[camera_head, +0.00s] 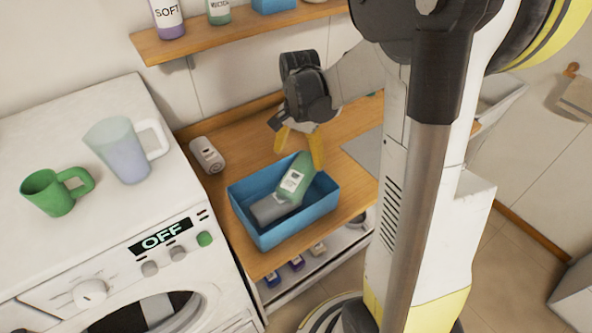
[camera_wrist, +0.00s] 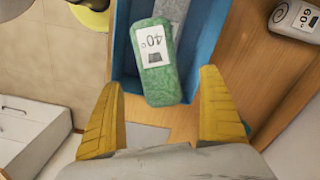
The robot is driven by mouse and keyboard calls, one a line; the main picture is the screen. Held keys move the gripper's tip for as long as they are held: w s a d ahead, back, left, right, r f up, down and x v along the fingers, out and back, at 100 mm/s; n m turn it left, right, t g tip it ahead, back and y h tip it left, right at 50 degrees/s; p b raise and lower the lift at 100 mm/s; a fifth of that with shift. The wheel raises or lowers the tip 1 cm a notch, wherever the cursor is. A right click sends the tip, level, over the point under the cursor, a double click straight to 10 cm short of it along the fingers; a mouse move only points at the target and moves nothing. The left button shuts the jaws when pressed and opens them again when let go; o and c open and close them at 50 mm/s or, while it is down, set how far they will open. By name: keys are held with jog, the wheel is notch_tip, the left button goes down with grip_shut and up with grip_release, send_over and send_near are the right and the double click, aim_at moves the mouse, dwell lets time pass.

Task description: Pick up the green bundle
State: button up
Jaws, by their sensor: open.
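The green bundle (camera_head: 294,179) leans tilted in the blue bin (camera_head: 269,235), its upper end rising above the rim. It carries a white label and rests beside or on a grey bundle (camera_head: 268,208). In the wrist view the green bundle (camera_wrist: 155,62) is at the upper middle, its label reading 40. My gripper (camera_head: 297,143) is above the far side of the bin, with yellow fingers spread. In the wrist view my open gripper (camera_wrist: 163,110) has one finger to each side of the green bundle's near end, with nothing held between them.
A white labelled bottle or bundle (camera_head: 207,155) lies on the wooden counter (camera_head: 250,140) left of the bin. A washing machine (camera_head: 110,220) with a green mug (camera_head: 52,193) and a translucent jug (camera_head: 122,152) stands at left. A wooden shelf (camera_head: 240,33) with bottles is above.

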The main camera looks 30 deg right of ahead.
aim_at(299, 170)
jog(key=f, duration=0.2)
jog(key=f+b, duration=0.1)
jog(key=f, duration=0.4)
jog(key=shift+s+a+f+b, duration=0.15)
jog(key=shift+s+b, duration=0.1)
jog(key=shift+b, duration=0.15)
jog(key=c, duration=1.5)
